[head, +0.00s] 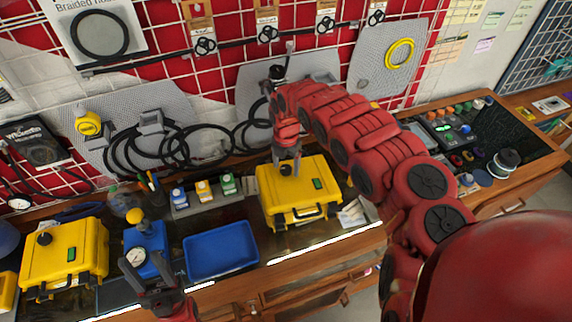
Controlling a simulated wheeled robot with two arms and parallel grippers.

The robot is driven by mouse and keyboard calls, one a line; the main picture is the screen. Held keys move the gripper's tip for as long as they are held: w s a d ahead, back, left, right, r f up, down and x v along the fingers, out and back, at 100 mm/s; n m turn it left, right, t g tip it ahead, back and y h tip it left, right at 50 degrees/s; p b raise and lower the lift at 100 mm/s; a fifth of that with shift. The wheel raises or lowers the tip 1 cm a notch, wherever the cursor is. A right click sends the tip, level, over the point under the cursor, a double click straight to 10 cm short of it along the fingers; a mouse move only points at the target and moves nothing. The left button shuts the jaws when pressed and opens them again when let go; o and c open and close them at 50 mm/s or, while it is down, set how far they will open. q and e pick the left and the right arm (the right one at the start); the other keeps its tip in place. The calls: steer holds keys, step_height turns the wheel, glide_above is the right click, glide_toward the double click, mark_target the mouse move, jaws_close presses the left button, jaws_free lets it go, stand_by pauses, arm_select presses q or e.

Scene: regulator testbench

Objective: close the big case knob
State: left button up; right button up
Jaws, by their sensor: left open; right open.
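A yellow case (314,207) sits on the bench in the middle, with a black knob (286,170) on its top and a green display beside it. My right gripper (287,160) points down at this knob, with its open fingers at or just above it; contact cannot be told. A second yellow case (82,240) stands at the left, with its own black knob (44,238) on top. My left gripper (152,280) is open and empty at the bottom left, in front of the blue device.
A blue tray (220,247) lies between the cases. A blue device (148,248) with a gauge and yellow knob stands left of it. Small bottles (203,190) stand in a rack behind. Black hoses (150,148) hang on the wall. My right arm crosses the view.

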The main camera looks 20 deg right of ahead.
jaws_close()
steer(key=shift+f, duration=0.1)
stand_by(0.3)
steer(key=m+b, duration=0.4)
steer(key=m, duration=0.1)
steer(key=shift+a+f+m, duration=0.1)
steer(key=shift+f+m, duration=0.05)
steer(key=shift+m, duration=0.25)
steer(key=m+b, duration=0.4)
steer(key=shift+w+g+h, duration=0.15)
steer(key=shift+g+h, duration=0.15)
steer(key=m+b, duration=0.1)
steer(key=m, duration=0.3)
steer(key=shift+b, duration=0.3)
steer(key=shift+r+m+g+b, duration=0.15)
steer(key=shift+m+b, duration=0.2)
steer(key=shift+m, duration=0.65)
steer(key=shift+r+m+g+b, duration=0.15)
steer(key=shift+m+b, duration=0.15)
steer(key=shift+m, duration=0.7)
